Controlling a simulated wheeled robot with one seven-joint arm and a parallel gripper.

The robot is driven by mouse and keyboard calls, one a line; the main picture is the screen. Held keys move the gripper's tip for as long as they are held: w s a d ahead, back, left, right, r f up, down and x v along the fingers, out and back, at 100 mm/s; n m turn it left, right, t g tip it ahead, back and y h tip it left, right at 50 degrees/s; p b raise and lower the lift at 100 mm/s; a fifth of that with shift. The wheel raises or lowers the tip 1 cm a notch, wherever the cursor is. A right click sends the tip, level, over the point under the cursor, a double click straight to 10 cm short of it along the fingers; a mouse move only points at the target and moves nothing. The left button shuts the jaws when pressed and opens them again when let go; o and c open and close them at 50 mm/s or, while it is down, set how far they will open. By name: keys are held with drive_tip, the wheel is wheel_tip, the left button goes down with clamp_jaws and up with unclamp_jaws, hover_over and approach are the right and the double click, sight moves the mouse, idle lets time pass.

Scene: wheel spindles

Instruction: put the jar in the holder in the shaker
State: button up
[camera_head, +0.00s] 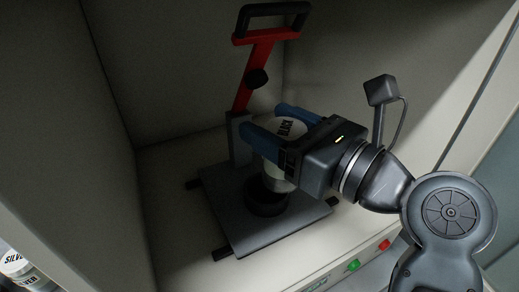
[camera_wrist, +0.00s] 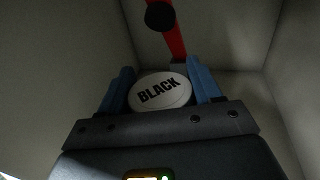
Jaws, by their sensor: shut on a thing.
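My gripper (camera_head: 277,134) is shut on a white jar (camera_head: 291,127) with "BLACK" on its lid. In the wrist view the jar (camera_wrist: 160,92) sits between the two blue fingers of my gripper (camera_wrist: 161,88). The shaker is a grey plate with a post and a red arm (camera_head: 258,66) inside a pale cabinet. A dark round holder (camera_head: 264,198) stands on the shaker's plate (camera_head: 229,208). The jar is upright or nearly so, directly over the holder. Its lower end is partly hidden by my gripper, so I cannot tell whether it is inside the holder's rim.
The cabinet walls (camera_head: 190,65) close in at the left and back. The red arm with its black handle (camera_head: 272,17) rises behind the jar. Green (camera_head: 352,265) and red (camera_head: 384,245) buttons are on the front edge. Jars marked "SILVER" (camera_head: 17,265) stand outside at lower left.

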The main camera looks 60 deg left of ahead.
drive_tip(key=shift+s+a+f, duration=0.15)
drive_tip(key=shift+a+f, duration=0.3)
drive_tip(key=shift+f, duration=0.5)
drive_tip(key=shift+s+a+f, duration=0.15)
drive_tip(key=shift+a+f, duration=0.35)
drive_tip(key=shift+f, duration=0.45)
drive_tip(key=shift+s+a+f, duration=0.15)
drive_tip(key=shift+a+f, duration=0.3)
drive_tip(key=shift+f, duration=0.5)
drive_tip(key=o, duration=1.2)
drive_tip(key=shift+f, duration=0.1)
drive_tip(key=shift+o, duration=0.2)
drive_tip(key=b+v, duration=0.1)
drive_tip(key=v, duration=1.1)
